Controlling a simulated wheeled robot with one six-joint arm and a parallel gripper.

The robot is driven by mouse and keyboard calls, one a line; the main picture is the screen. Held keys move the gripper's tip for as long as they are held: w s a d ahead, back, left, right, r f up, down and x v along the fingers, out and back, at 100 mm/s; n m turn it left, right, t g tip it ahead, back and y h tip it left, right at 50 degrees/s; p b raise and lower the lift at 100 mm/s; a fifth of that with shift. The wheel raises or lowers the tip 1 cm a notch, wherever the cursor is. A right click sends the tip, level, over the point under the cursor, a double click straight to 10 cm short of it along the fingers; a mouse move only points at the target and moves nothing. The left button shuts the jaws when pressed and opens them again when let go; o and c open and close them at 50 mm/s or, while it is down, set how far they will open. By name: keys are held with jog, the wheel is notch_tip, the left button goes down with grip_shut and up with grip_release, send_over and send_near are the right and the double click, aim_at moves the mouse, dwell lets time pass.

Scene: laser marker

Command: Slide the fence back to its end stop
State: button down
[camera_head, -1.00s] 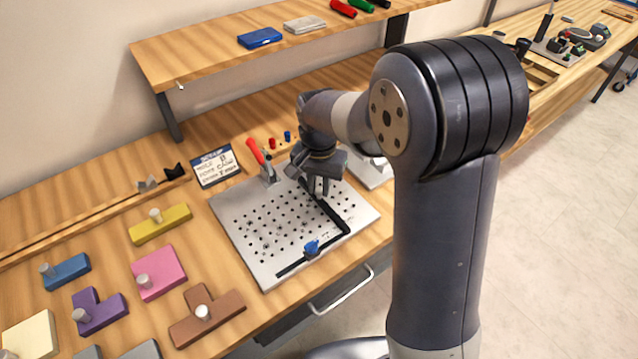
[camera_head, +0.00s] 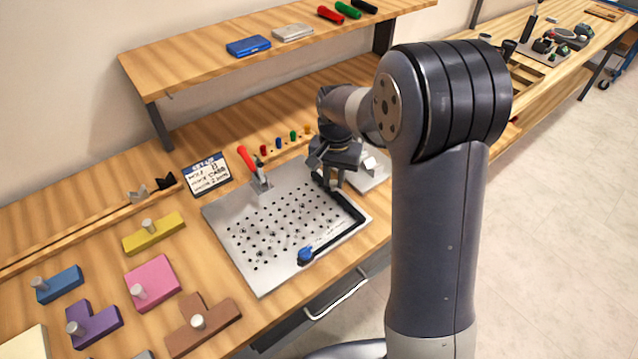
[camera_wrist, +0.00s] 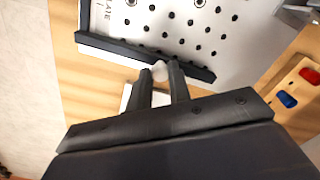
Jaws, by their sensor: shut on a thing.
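The black L-shaped fence (camera_head: 347,204) lies on the perforated metal plate (camera_head: 243,262), with one bar close to the plate's right edge and the other along the front edge. In the wrist view the fence bar (camera_wrist: 112,47) crosses above my fingers, with a thin pale strip of plate outside it. My gripper (camera_head: 335,187) is low over the right bar. In the wrist view my gripper (camera_wrist: 161,74) is shut on a small pale knob (camera_wrist: 160,68) at the fence. A blue clamp knob (camera_head: 305,255) sits at the left end of the front bar.
A red-handled toggle clamp (camera_head: 252,165) stands at the plate's back edge. Colored pegs (camera_head: 285,143) stand behind it. A setup card (camera_head: 206,174) and several colored blocks with knobs (camera_head: 152,282) are to the left. A shelf (camera_head: 200,68) overhangs the back.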

jog(key=shift+w+d+r, duration=0.1)
jog(key=shift+w+d, duration=0.05)
jog(key=shift+w, duration=0.05)
jog(key=c, duration=1.5)
grip_release()
jog(key=shift+d, duration=0.15)
jog(key=shift+o, duration=1)
notch_tip(320, 180, up, 11)
jog(key=shift+f, duration=0.3)
notch_tip(320, 180, down, 11)
jog(key=shift+s, duration=0.1)
jog(key=shift+s+a+r, duration=0.1)
jog(key=shift+s+a, duration=0.25)
jog(key=shift+a, duration=0.3)
jog(key=shift+s+a+r, duration=0.1)
jog(key=shift+s+a, duration=0.25)
jog(key=shift+a, duration=0.25)
jog(key=shift+s+a, duration=0.35)
jog(key=shift+a, duration=0.1)
